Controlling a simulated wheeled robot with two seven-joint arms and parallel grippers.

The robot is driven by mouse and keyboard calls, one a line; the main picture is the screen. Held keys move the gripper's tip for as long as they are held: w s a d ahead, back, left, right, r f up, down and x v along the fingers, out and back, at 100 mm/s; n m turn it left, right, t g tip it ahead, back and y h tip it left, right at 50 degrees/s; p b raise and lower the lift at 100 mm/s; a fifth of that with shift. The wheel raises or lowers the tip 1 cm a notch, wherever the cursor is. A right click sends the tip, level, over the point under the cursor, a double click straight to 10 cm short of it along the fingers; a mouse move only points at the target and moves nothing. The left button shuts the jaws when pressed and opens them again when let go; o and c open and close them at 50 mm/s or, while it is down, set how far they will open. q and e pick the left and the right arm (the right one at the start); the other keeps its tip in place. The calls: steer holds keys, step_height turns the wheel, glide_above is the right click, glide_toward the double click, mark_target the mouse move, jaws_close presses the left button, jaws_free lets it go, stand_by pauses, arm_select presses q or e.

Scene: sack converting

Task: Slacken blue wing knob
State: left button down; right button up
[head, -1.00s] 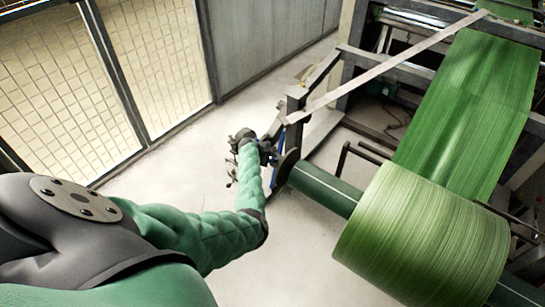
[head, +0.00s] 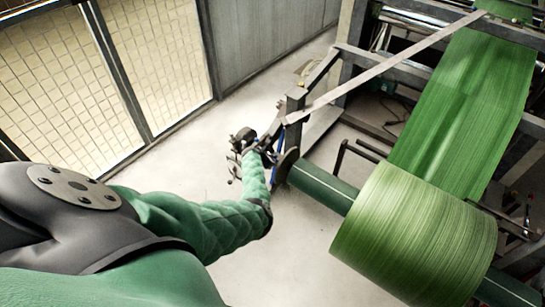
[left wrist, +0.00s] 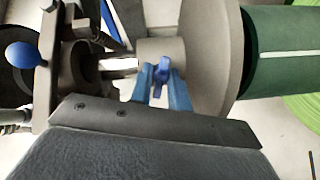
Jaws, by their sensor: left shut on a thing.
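The blue wing knob (left wrist: 161,72) sits on a grey collar (left wrist: 158,50) beside a large grey disc (left wrist: 212,55) in the left wrist view. My left gripper (left wrist: 162,85) has its blue fingers on either side of the knob and is shut on it. In the head view my left gripper (head: 272,157) is small and partly hidden by my wrist at the end of the green roll shaft (head: 322,187); the knob cannot be made out there. My right gripper is not in view.
A big roll of green woven fabric (head: 415,235) sits on the shaft, with a green web (head: 465,100) running up into the machine frame. A blue ball-ended lever (left wrist: 25,54) stands left of the collar. A mesh fence (head: 60,90) lines the left; the floor between is clear.

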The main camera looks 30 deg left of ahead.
arm_select(q)
steer(key=n+y+p, duration=0.1)
steer(key=n+p, duration=0.2)
steer(key=n, duration=0.2)
steer(key=shift+d+r, duration=0.1)
steer(key=shift+d, duration=0.05)
steer(key=n+p, duration=0.1)
steer(key=n, duration=0.1)
steer(key=shift+n+y+p, duration=0.3)
steer(key=shift+n, duration=0.1)
steer(key=n+p, duration=0.1)
steer(key=n, duration=0.2)
steer(key=shift+d+y, duration=0.1)
steer(key=shift+y, duration=0.2)
steer(key=shift+d+n+g+y, duration=0.1)
steer(key=shift+n+g+y, duration=0.15)
steer(key=shift+n, duration=1.25)
steer(key=shift+n+g+y, duration=0.25)
steer(key=shift+n, duration=1.25)
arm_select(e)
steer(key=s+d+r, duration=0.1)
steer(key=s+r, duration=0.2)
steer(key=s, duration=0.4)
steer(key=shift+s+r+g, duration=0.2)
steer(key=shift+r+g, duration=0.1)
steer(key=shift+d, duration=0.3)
